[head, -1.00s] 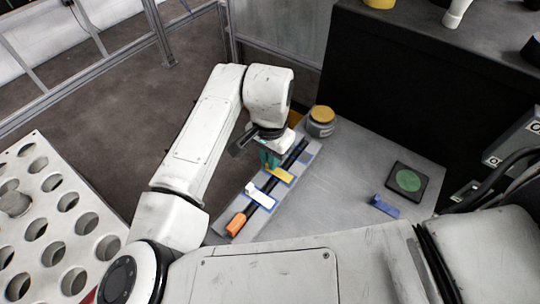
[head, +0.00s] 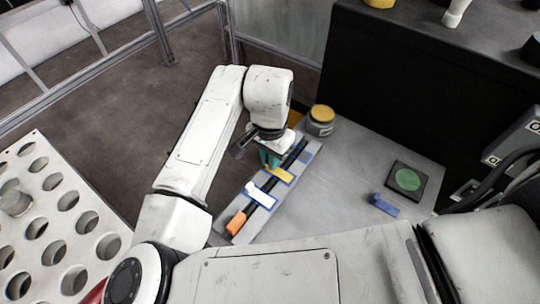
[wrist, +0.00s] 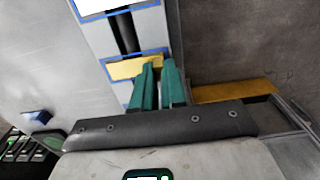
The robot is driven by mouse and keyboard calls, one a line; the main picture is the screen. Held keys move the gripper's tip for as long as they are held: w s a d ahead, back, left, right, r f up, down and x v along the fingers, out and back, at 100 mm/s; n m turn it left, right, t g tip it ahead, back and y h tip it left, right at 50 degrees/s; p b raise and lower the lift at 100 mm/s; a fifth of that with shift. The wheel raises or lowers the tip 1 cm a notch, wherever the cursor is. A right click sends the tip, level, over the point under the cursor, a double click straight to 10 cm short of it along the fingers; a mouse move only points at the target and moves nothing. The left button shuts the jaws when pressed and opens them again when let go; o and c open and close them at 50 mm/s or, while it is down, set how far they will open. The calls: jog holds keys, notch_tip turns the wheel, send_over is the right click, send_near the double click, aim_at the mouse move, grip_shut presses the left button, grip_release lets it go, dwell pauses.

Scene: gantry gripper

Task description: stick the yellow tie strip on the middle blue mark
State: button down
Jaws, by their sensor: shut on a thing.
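The yellow tie strip (head: 281,174) lies across the black cable (head: 262,185) on the grey board (head: 246,232). In the wrist view the yellow tie strip (wrist: 124,68) sits inside the middle blue mark (wrist: 137,53), roughly lined up with its outline. My gripper (head: 270,160) is over the board, and its green fingers (wrist: 158,72) are shut on the strip's end. The fingers hide that end, and I cannot tell if the strip is pressed flat. A white strip (head: 259,195) crosses the cable at the nearer mark. The farther mark is partly hidden by my gripper.
An orange piece (head: 236,223) is at the cable's near end. A yellow-lidded jar (head: 320,121) stands beyond the board. The table between is clear.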

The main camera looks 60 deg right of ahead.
dwell(0.3)
jog(key=c, duration=0.6)
grip_release()
jog(key=shift+r+p, duration=3.15)
jog(key=shift+r, duration=0.35)
jog(key=shift+c, duration=0.4)
